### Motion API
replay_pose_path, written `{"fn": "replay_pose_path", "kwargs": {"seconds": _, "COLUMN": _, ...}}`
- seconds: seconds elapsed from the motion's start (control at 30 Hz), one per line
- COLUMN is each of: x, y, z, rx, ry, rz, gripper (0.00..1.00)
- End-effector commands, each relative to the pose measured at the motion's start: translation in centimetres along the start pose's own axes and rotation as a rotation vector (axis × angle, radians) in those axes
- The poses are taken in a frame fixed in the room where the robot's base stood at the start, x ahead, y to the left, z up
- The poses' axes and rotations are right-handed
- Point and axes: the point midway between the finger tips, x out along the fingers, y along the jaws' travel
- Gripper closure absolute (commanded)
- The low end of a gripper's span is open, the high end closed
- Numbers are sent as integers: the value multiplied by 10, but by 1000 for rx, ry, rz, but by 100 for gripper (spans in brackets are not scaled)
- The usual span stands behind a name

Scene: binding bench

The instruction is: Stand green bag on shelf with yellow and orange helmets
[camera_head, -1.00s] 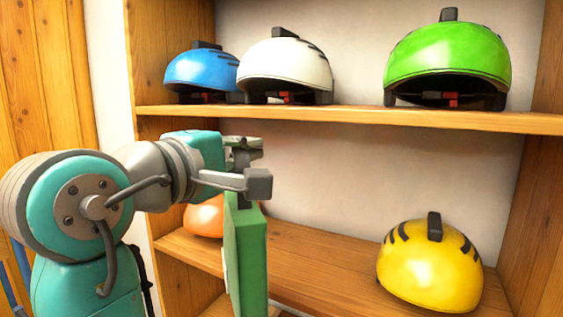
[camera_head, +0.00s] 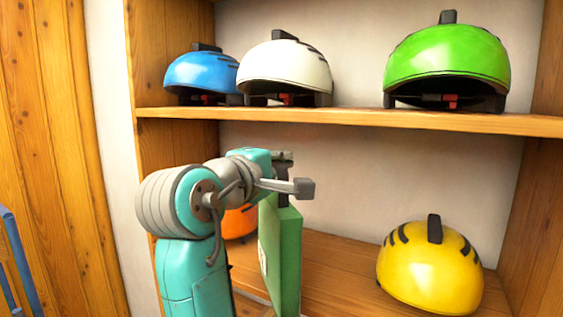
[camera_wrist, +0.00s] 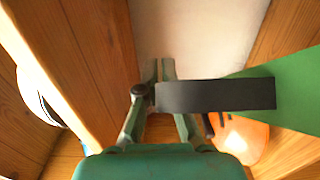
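The green bag (camera_head: 287,262) hangs upright from my gripper (camera_head: 284,178), in front of the lower shelf (camera_head: 345,272). In the wrist view the gripper's fingers (camera_wrist: 160,85) come together at the bag's dark handle (camera_wrist: 225,95), and part of the green bag (camera_wrist: 292,88) shows at the right. The orange helmet (camera_head: 240,222) sits on the lower shelf at the left, partly hidden by my arm and the bag; it also shows in the wrist view (camera_wrist: 245,136). The yellow helmet (camera_head: 430,270) sits at the right. The bag's bottom is out of frame.
The upper shelf (camera_head: 350,117) runs above my gripper and holds a blue helmet (camera_head: 203,72), a white helmet (camera_head: 284,68) and a green helmet (camera_head: 448,55). The lower shelf is bare between the bag and the yellow helmet. A wooden side wall (camera_head: 520,230) closes the right.

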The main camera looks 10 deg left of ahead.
Motion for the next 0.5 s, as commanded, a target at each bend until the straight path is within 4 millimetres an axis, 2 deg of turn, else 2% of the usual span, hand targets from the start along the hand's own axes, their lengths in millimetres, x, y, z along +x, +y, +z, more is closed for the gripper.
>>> {"fn": "replay_pose_path", "kwargs": {"seconds": 0.37, "x": 0, "y": -3, "z": 0, "rx": 2, "ry": 0, "rz": 2, "gripper": 100}}
{"fn": "replay_pose_path", "kwargs": {"seconds": 0.4, "x": 0, "y": -4, "z": 0, "rx": 2, "ry": 0, "rz": 1, "gripper": 88}}
{"fn": "replay_pose_path", "kwargs": {"seconds": 0.5, "x": 0, "y": -3, "z": 0, "rx": 2, "ry": 0, "rz": 1, "gripper": 69}}
